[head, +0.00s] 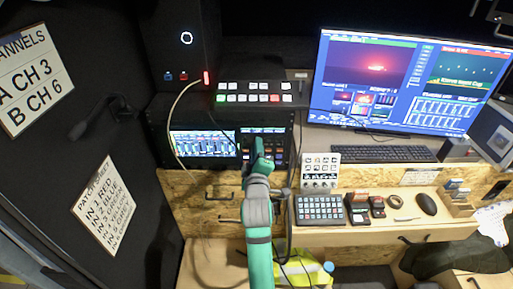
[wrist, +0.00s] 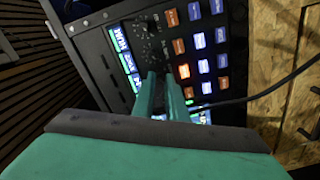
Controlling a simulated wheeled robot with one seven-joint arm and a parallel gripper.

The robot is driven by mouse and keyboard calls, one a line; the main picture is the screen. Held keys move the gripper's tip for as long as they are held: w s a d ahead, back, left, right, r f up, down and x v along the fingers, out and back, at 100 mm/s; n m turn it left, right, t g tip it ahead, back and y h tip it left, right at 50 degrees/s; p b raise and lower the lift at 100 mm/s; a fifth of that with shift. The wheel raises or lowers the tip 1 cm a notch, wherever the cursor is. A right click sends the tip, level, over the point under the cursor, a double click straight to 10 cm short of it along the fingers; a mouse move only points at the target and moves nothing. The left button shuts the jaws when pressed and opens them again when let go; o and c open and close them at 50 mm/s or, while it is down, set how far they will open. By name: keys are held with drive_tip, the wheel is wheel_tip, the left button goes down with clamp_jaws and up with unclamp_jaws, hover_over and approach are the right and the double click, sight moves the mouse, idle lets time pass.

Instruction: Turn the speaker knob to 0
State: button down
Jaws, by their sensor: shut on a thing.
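In the wrist view, my gripper's fingers (wrist: 163,82) are close together against the panel, just below a patch of small black knobs and dial marks (wrist: 150,38). They are shut on a small part there, which looks like the speaker knob; the fingers hide most of it. Its label and pointer position cannot be read.
Lit orange and blue buttons (wrist: 197,40) lie right of the fingers. A dark cable (wrist: 265,97) runs close to them on the right. A video switcher (head: 255,94) stands above the rack. A button pad (head: 320,209) lies on the shelf to the right.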

drive_tip(key=shift+d+f, duration=0.1)
drive_tip(key=shift+f, duration=0.05)
drive_tip(key=c, duration=2)
unclamp_jaws()
drive_tip(key=shift+c, duration=0.2)
drive_tip(key=s, duration=1)
drive_tip(key=shift+s, duration=0.4)
